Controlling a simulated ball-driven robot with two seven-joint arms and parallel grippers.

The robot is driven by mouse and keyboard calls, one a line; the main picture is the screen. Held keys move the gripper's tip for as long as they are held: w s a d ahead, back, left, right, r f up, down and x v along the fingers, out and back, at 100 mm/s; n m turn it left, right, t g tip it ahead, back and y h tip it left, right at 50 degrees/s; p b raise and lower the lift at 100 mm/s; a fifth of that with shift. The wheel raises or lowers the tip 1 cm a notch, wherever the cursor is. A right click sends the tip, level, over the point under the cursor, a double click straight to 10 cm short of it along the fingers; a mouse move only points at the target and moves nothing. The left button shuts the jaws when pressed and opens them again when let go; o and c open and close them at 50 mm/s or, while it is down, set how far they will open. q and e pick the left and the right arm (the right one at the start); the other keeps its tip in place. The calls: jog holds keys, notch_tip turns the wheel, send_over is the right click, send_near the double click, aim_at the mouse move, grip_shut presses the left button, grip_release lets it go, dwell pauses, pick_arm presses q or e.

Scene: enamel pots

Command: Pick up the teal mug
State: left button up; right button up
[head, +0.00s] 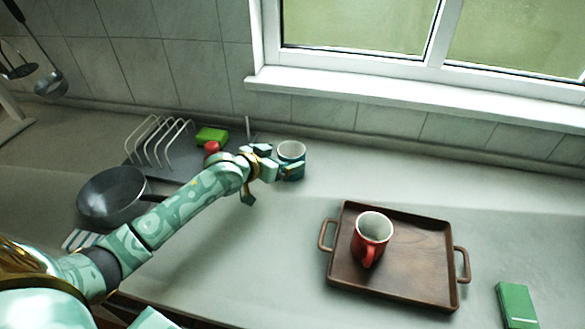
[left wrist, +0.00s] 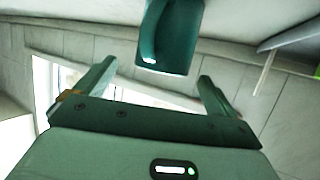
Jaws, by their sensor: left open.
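The teal mug (head: 291,150) stands on the counter near the back wall, its white inside showing; my left gripper covers part of its lower side. In the left wrist view the teal mug (left wrist: 178,42) is just beyond the fingertips, with its handle on the left of its body. My left gripper (head: 277,163) is open, its two fingers pointing at the mug. In the left wrist view the open left gripper (left wrist: 157,75) has nothing held between its fingers. My right gripper is not in view.
A wooden tray (head: 420,285) holding a red mug (head: 371,238) is at right. A grey pan (head: 112,196), wire rack (head: 160,140), green sponge (head: 211,137) and small red item (head: 211,148) are at left. A green box (head: 516,305) lies front right. Counter between mug and tray is clear.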

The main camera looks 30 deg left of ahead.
aim_at(299, 148)
pick_arm(q)
jog(key=shift+x, duration=0.9)
jog(key=b+x, duration=0.2)
jog(key=x, duration=0.2)
jog(key=shift+w+a+f+b, duration=0.1)
jog(key=shift+w+b, duration=0.3)
jog(key=shift+w, duration=0.3)
jog(key=shift+s, duration=0.1)
jog(key=c, duration=1.2)
